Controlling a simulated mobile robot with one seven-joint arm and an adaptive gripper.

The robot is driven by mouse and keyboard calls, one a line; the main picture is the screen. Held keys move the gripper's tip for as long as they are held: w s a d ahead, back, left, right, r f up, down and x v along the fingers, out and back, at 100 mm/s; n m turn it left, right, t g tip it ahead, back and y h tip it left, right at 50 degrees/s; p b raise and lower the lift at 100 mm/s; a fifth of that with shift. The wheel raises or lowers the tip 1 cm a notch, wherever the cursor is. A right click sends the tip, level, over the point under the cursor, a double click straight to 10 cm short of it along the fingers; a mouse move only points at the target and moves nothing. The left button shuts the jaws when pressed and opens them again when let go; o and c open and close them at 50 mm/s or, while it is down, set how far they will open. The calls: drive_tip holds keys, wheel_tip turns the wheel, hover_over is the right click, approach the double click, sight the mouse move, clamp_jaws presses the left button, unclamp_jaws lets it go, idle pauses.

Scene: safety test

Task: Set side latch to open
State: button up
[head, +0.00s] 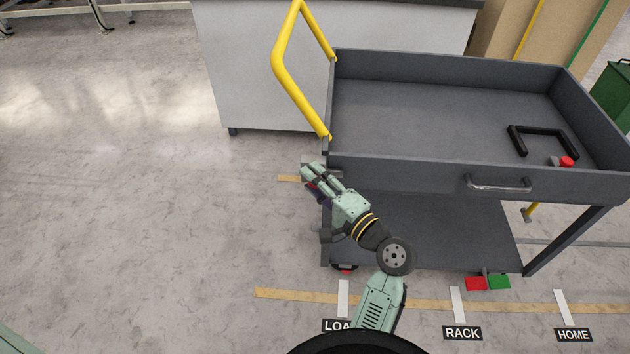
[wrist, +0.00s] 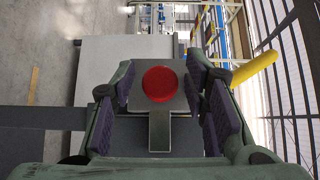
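The side latch appears to be the grey plate and short lever with a round red knob (wrist: 160,84) in the wrist view. It lies in the middle of the picture, at the cart's left side. My gripper (wrist: 160,100) is open, with one purple-padded finger on each side of the latch; I cannot tell whether the pads touch it. In the head view my gripper (head: 308,172) is beside the front left corner of the grey cart (head: 430,105), below the yellow push handle (head: 285,70). My gripper mostly hides the latch there.
The cart tray holds a black bracket (head: 543,130) and a small red knob (head: 566,161). A metal handle (head: 499,186) is on its front. Red (head: 475,283) and green (head: 499,282) pedals are low at the front. The floor at left is clear. A white cabinet (head: 250,75) stands behind.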

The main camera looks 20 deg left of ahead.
clamp_jaws()
idle(0.6)
